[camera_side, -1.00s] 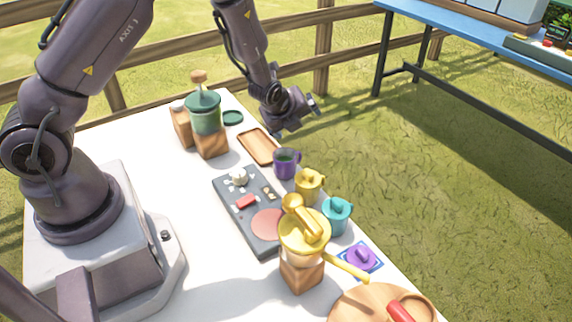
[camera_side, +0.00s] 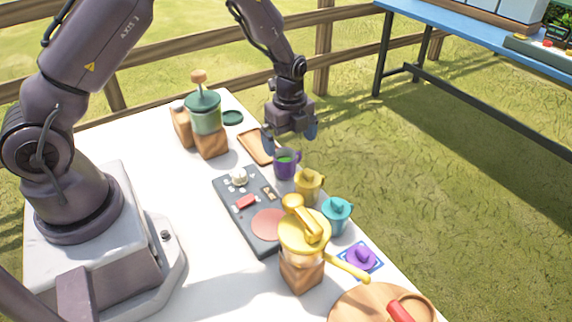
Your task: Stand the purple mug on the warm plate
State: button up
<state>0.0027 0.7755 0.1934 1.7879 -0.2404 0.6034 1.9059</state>
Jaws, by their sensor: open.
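The purple mug (camera_side: 286,166) stands upright on the white table, with something green inside it. Its handle points to the right. My gripper (camera_side: 291,142) is open, pointing down just above the purple mug, with one finger on each side; I cannot tell whether it touches it. The warm plate looks to be the pink round disc (camera_side: 269,224) on the dark grey panel (camera_side: 232,210), left of and nearer than the mug. The disc is bare, though its right edge is partly hidden by the yellow-lidded grinder.
A yellow mug (camera_side: 308,188) and a teal mug (camera_side: 337,214) stand close to the purple mug. A tall yellow-lidded grinder (camera_side: 302,262) stands beside the disc. A wooden tray (camera_side: 250,143) lies behind. A green-lidded grinder (camera_side: 205,115) stands at the back left.

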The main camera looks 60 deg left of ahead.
aim_at(288, 159)
notch_tip(288, 159, down, 6)
jog(key=shift+a+f, duration=0.15)
jog(key=shift+f, duration=0.1)
jog(key=shift+c, duration=0.2)
jog(key=c, duration=1)
jog(key=shift+r, duration=0.1)
